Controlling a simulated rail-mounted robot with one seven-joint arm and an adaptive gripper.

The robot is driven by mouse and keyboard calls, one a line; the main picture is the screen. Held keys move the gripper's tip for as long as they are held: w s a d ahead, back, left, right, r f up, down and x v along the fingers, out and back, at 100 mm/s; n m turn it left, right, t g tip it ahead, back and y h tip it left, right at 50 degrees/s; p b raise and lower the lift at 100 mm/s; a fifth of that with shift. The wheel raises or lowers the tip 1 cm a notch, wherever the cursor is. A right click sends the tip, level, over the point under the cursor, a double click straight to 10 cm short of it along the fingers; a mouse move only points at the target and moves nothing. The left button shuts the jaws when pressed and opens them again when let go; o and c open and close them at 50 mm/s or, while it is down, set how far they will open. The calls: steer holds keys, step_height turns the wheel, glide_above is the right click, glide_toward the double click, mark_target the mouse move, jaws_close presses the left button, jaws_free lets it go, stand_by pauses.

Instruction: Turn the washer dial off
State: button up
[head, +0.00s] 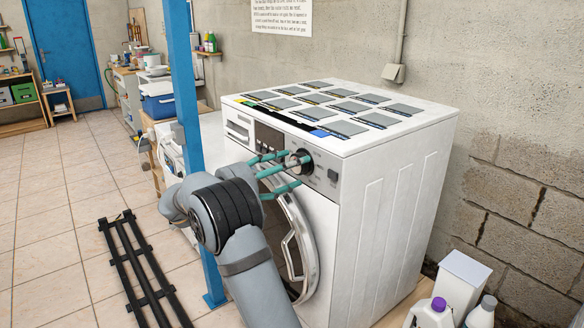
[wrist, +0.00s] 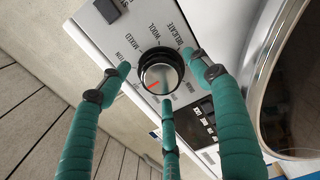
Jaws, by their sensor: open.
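The white washer (head: 392,205) stands against the wall in the head view. Its dial (head: 300,160) is on the upper front panel. In the wrist view the dial (wrist: 161,72) is a round silver knob with a black collar and a red mark pointing to the lower left. Printed words around it include MIXED, WOOL and DELICATE. The word for off cannot be made out. My gripper (head: 282,168) has teal fingers and is open at the panel. In the wrist view its three fingertips are spread around the dial; contact cannot be told.
The washer's round door (head: 300,248) is below the panel. Dark flat tiles (head: 328,104) lie on its top. A blue post (head: 186,130) stands to the left, close to my arm. White bottles (head: 431,314) are at the lower right. Black rails (head: 140,270) lie on the floor.

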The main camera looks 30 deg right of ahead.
steer(key=s+a, duration=0.2)
steer(key=a, duration=0.9)
steer(key=shift+s+a, duration=0.15)
steer(key=w+d, duration=0.2)
steer(key=d, duration=0.9)
steer(key=shift+w+d+n+p, duration=0.25)
steer(key=shift+d+n+p, duration=0.05)
steer(key=shift+p, duration=0.05)
steer(key=shift+f+b, duration=0.1)
steer(key=shift+b, duration=0.2)
